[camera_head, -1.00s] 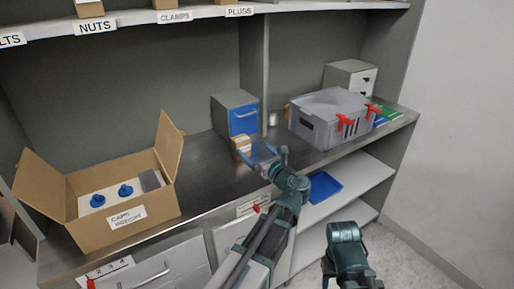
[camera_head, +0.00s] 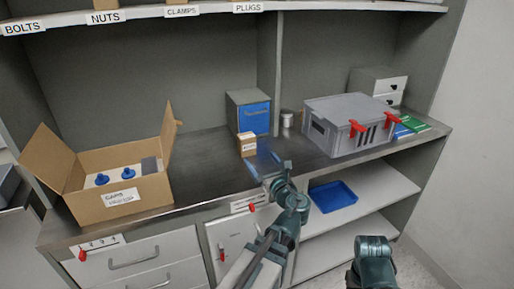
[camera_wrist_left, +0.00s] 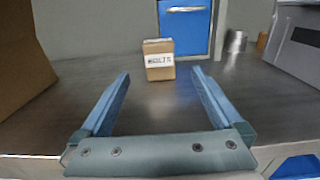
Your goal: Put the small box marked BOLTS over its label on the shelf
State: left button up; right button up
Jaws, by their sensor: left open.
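The small cardboard box (camera_head: 246,144) stands on the worktop in front of a blue-doored cabinet. In the left wrist view the box (camera_wrist_left: 159,60) shows a white label reading BOLTS, and it stands upright beyond my fingertips, between their lines. My left gripper (camera_head: 262,164) is open and empty, low over the worktop, apart from the box; its two blue fingers (camera_wrist_left: 160,85) spread wide in the left wrist view. The BOLTS label (camera_head: 22,28) is on the upper shelf edge (camera_head: 140,14) at the far left. My right arm shows at the bottom, its gripper out of view.
An open carton (camera_head: 120,205) with blue knobs stands left on the worktop. The blue-doored cabinet (camera_head: 253,118) is just behind the box. A grey crate (camera_head: 345,125) with red latches and a metal can (camera_head: 287,119) are to the right. NUTS, CLAMPS and PLUGS labels line the shelf.

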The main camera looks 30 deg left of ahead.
aim_at(249, 145)
pick_arm(q)
jog(key=shift+s+f, duration=0.1)
jog(key=shift+s, duration=0.05)
jog(key=x, duration=0.8)
jog(key=shift+w+a, duration=0.2)
jog(key=shift+w, duration=0.05)
pick_arm(e)
jog(key=shift+w+d+f, duration=0.1)
jog(key=shift+w+d, duration=0.15)
jog(key=shift+d, duration=0.05)
pick_arm(q)
jog(key=x, duration=0.5)
jog(key=shift+a+f, duration=0.1)
jog(key=shift+f, duration=0.2)
grip_shut()
pick_arm(e)
jog(key=shift+f, duration=0.25)
pick_arm(q)
jog(key=shift+r, duration=0.15)
pick_arm(e)
jog(key=shift+r, duration=0.1)
